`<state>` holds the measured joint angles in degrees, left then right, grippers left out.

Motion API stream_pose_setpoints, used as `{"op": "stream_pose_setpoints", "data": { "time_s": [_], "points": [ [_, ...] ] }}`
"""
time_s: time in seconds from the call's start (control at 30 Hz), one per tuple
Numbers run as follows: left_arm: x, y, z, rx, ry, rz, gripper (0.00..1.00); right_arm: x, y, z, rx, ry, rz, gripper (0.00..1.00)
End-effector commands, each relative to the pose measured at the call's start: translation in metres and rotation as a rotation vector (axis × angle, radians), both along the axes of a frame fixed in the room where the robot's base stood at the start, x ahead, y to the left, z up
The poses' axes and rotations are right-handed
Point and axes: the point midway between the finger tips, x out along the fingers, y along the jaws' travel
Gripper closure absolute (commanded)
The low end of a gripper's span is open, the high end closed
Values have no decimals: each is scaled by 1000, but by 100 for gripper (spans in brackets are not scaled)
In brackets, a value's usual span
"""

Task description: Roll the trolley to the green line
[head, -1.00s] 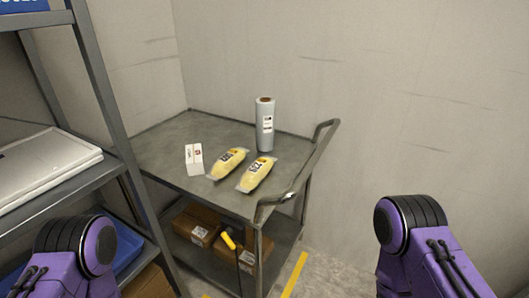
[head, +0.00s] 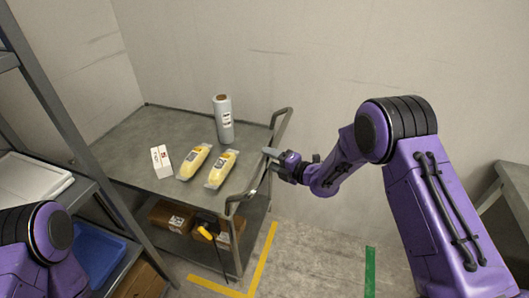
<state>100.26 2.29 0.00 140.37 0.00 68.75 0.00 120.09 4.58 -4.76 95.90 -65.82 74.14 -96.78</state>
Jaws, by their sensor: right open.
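The grey metal trolley (head: 125,150) stands against the walls in the corner, with its push handle (head: 262,178) on its right side. On its top lie two yellow packs (head: 194,162) (head: 221,169), a small white box (head: 161,161) and an upright film roll (head: 223,119). My right gripper (head: 275,158) is open beside the handle; I cannot tell whether it touches the bar. The green line (head: 370,272) is on the floor to the right, below my right arm, apart from the trolley. Of my left arm only a purple part shows; its gripper is out of view.
Brown cartons (head: 172,216) sit on the trolley's lower shelf, near a yellow-handled tool (head: 206,233). A yellow floor line (head: 263,258) runs by the trolley. A grey shelf rack (head: 62,120) stands at left, and a grey table edge (head: 517,178) at right. The floor between trolley and green line looks clear.

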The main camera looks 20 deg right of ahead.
Motion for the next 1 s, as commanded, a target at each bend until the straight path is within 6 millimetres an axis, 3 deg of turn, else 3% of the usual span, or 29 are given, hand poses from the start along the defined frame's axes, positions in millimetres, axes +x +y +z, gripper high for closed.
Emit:
{"op": "stream_pose_setpoints", "data": {
  "time_s": [0.2, 0.47, 0.5, 0.63, 0.67, 1.0],
  "points": [
    [0, 0, 10, 0, 0, 0, 8, 24, 16, -5, 1, 2, -1, 48],
    [0, 0, 9, 0, 0, 0, 8, 27, 18, -7, 1, 3, -2, 48],
    [0, 0, 9, 0, 0, 0, 8, 27, 18, -7, 1, 3, -2, 52],
    [0, 0, 9, 0, 0, 0, 8, 26, 18, -7, 1, 3, -2, 94],
    [0, 0, 9, 0, 0, 0, 8, 26, 18, -7, 1, 3, -2, 100],
    [0, 0, 6, 0, 0, 0, 8, 24, 18, -8, 1, 3, 8, 100]
  ]
}}
